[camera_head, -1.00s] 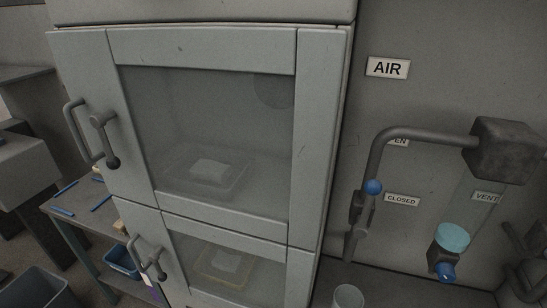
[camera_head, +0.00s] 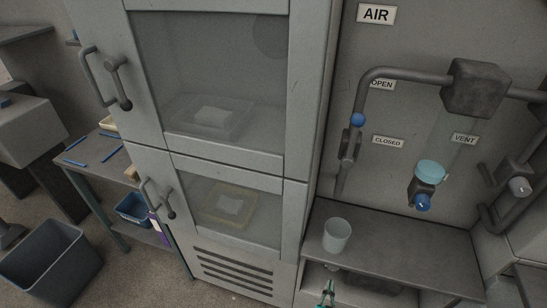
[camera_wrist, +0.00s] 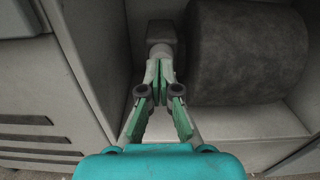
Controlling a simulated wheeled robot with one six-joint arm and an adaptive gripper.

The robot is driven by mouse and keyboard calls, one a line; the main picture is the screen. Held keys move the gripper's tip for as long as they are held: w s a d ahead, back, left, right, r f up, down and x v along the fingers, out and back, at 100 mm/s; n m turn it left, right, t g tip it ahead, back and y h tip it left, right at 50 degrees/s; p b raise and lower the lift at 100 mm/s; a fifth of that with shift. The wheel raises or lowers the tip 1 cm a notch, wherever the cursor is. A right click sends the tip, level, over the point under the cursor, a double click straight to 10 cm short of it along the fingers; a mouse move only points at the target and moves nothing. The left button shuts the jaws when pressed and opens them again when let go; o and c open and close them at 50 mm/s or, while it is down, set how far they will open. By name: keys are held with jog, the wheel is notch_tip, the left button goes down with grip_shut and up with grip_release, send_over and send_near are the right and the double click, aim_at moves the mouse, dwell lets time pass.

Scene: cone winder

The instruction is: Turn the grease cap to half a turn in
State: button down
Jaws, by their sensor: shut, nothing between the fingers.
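My gripper (camera_wrist: 161,72) is shut and empty, with its green-padded fingertips together. In the wrist view the fingertips point at a small pale round cap (camera_wrist: 160,51), which looks like the grease cap. It sits on a dark block (camera_wrist: 161,32) against the back of a low compartment. The fingertips overlap the cap's lower edge in the picture; I cannot tell whether they touch it. How far the cap is turned cannot be read. In the head view only the end of my gripper (camera_head: 327,292) shows at the bottom edge; the cap is hidden there.
A large dark drum (camera_wrist: 245,50) lies right beside the cap. A pale compartment wall (camera_wrist: 85,60) stands close on the left. Above, a shelf (camera_head: 400,240) holds a pale cup (camera_head: 337,236). A glazed cabinet (camera_head: 285,165) stands left of the shelf.

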aim_at(334, 269)
jog(key=shift+x, duration=3.5)
jog(key=shift+s+d+f, duration=0.1)
jog(key=shift+f, duration=0.1)
jog(key=shift+r, duration=0.15)
jog(key=shift+s+r, duration=0.1)
jog(key=shift+r, duration=0.2)
jog(key=shift+v, duration=2.85)
